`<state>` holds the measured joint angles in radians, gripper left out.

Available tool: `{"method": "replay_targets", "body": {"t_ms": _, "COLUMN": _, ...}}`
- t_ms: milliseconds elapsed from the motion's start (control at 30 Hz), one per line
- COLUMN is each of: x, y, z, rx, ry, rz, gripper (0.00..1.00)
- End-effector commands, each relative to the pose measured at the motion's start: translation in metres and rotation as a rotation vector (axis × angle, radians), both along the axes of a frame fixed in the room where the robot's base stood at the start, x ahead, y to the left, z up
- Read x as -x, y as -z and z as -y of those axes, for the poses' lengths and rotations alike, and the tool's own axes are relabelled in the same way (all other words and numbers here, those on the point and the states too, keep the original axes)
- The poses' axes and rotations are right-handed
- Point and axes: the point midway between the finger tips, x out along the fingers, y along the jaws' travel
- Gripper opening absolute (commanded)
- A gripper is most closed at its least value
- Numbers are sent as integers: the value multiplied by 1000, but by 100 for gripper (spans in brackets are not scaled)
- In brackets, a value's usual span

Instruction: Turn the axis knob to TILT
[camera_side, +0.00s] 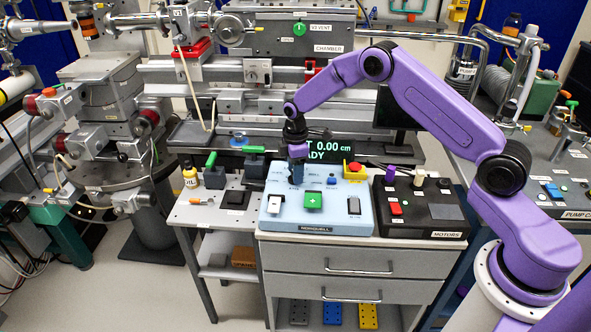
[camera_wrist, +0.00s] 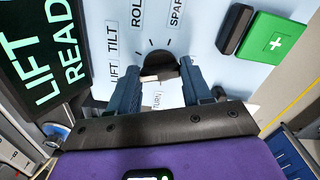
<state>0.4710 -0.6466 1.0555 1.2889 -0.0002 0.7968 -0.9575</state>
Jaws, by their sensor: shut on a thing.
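The axis knob (camera_wrist: 158,66) is a round black knob on the light blue box (camera_side: 340,222), seen in the wrist view between my fingers. My gripper (camera_wrist: 163,76) is shut on it, one finger on each side. Labels LIFT, TILT (camera_wrist: 111,40), ROLL and SPARE fan around the knob, with TURN below it. A pale bar crosses the knob's near side; which label the knob points at is not clear. In the side view my gripper (camera_side: 297,172) reaches down to the back left of the box and hides the knob. The display (camera_wrist: 45,65) reads LIFT READY.
A green plus button (camera_side: 313,201), a white rocker (camera_side: 274,209) and a grey rocker (camera_side: 354,206) lie on the box front. A red-topped yellow button (camera_side: 354,168) stands at its back right. A black MOTORS box (camera_side: 420,208) adjoins on the right.

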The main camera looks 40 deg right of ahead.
Motion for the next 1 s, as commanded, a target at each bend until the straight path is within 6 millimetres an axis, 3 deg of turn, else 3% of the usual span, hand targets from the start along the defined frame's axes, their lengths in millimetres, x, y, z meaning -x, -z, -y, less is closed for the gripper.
{"method": "replay_targets", "body": {"t_ms": 367, "x": 0, "y": -1, "z": -1, "rx": 0, "ry": 128, "rz": 0, "gripper": 18}}
{"method": "replay_targets", "body": {"t_ms": 1000, "x": 1, "y": -1, "z": -2, "rx": -1, "ry": 591, "rz": 0, "gripper": 18}}
